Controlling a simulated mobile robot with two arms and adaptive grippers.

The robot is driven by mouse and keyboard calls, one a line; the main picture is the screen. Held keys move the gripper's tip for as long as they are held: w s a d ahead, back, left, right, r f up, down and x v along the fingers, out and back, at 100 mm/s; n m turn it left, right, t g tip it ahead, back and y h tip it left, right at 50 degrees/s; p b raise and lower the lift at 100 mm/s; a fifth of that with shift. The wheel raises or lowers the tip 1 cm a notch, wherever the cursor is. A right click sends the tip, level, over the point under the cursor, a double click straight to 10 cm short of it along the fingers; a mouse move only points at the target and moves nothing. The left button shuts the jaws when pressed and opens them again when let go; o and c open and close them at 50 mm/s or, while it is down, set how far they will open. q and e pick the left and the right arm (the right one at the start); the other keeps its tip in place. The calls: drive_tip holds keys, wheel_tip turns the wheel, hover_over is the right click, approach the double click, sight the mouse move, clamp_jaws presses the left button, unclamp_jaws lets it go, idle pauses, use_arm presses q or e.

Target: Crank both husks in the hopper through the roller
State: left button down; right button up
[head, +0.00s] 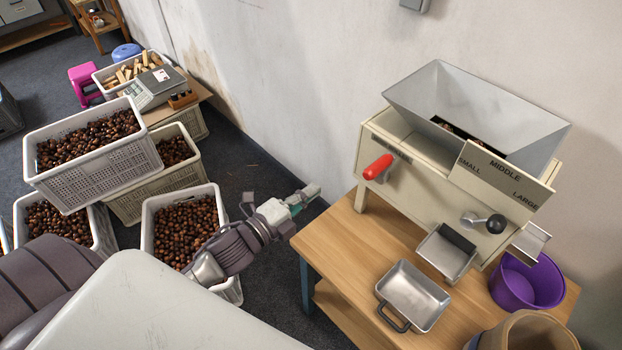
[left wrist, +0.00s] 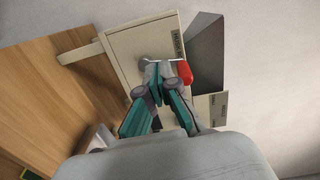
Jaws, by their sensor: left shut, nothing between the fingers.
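The cream roller machine (head: 400,190) stands on a wooden table, with a grey flared hopper (head: 440,90) on top. Small brownish pieces show deep in the hopper, but its front wall partly hides them and I cannot tell how many husks there are. A crank with a red handle (head: 378,167) sits on the machine's left part; the red handle also shows in the left wrist view (left wrist: 185,73). My left gripper (head: 312,192) is shut and empty, left of the machine and apart from the red handle. In the left wrist view its fingertips (left wrist: 160,68) overlap the crank. My right gripper is out of view.
A metal tray (head: 412,297) lies on the table (head: 335,235). A purple bucket (head: 525,285) stands right. Chestnut crates (head: 95,170) fill the left floor.

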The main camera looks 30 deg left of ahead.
sight(364, 176)
use_arm(q)
drive_tip(key=d+r+b+x, duration=0.1)
drive_tip(key=r+b+x, duration=0.15)
drive_tip(key=x, duration=1.05)
drive_tip(key=shift+m, duration=0.3)
drive_tip(key=d, duration=0.1)
drive_tip(key=s+d, duration=0.1)
drive_tip(key=d, duration=0.1)
drive_tip(key=s+d+r, duration=0.1)
drive_tip(key=d, duration=0.1)
drive_tip(key=shift+s, duration=0.1)
drive_tip(key=s+d+f+b, duration=0.1)
drive_tip(key=d+f+b, duration=0.3)
drive_tip(key=f+b, duration=0.3)
drive_tip(key=s+d+f+b, duration=0.2)
drive_tip(key=d+f+b, duration=0.2)
drive_tip(key=f+b, duration=0.3)
drive_tip(key=r+p+v, duration=0.2)
drive_tip(key=p+v, duration=0.3)
drive_tip(key=v, duration=0.7)
drive_tip(key=shift+a+r, duration=0.15)
